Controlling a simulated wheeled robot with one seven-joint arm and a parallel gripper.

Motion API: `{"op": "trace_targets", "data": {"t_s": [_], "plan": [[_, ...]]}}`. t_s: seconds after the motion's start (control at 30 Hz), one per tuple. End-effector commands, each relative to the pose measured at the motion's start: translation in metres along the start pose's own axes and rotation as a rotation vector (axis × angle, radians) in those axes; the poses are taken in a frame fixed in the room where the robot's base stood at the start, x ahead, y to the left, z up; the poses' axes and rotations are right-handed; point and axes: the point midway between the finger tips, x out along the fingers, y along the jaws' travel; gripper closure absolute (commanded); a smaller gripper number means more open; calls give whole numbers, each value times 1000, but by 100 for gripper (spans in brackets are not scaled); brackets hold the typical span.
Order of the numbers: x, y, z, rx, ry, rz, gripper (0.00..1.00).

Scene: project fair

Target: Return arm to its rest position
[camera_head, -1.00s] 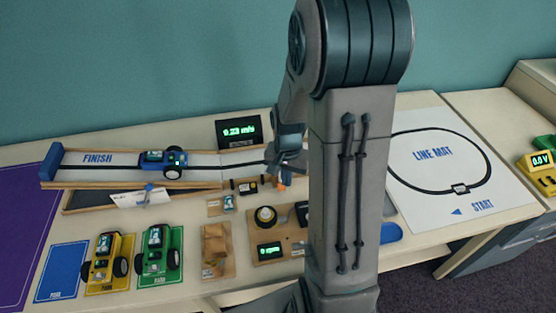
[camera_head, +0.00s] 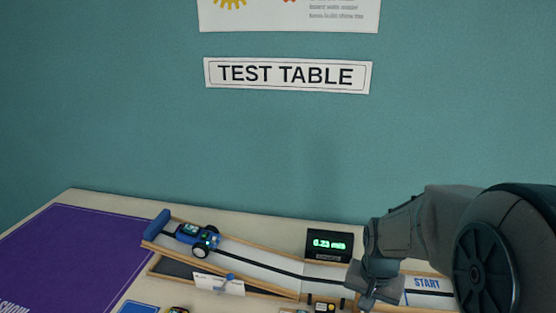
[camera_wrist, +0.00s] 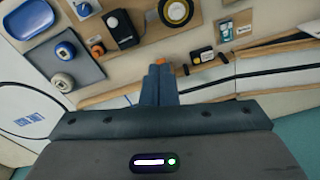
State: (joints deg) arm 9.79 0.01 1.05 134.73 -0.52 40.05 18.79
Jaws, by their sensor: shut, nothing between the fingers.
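My arm reaches in from the right in the head view. My gripper (camera_head: 372,292) hangs in front of the ramp track near its START end. In the wrist view my gripper (camera_wrist: 160,72) shows its two fingers together, with nothing held between them. Whether the fingertips touch anything is hard to tell; a small orange piece shows just past them.
A blue car (camera_head: 197,238) stands on the ramp track (camera_head: 255,262). A speed display (camera_head: 329,245) stands behind the track, close to my gripper. A purple mat (camera_head: 70,250) lies at the left. A blue-grey tray (camera_wrist: 62,55) holds small parts.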

Motion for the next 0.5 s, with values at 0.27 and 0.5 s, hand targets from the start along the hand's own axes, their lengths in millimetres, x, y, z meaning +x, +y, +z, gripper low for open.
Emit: {"op": "trace_targets", "data": {"t_s": [0.27, 0.5], "plan": [[-65, -7, 54, -260, 96, -36, 100], [-92, -5, 92, -426, 152, -56, 100]]}}
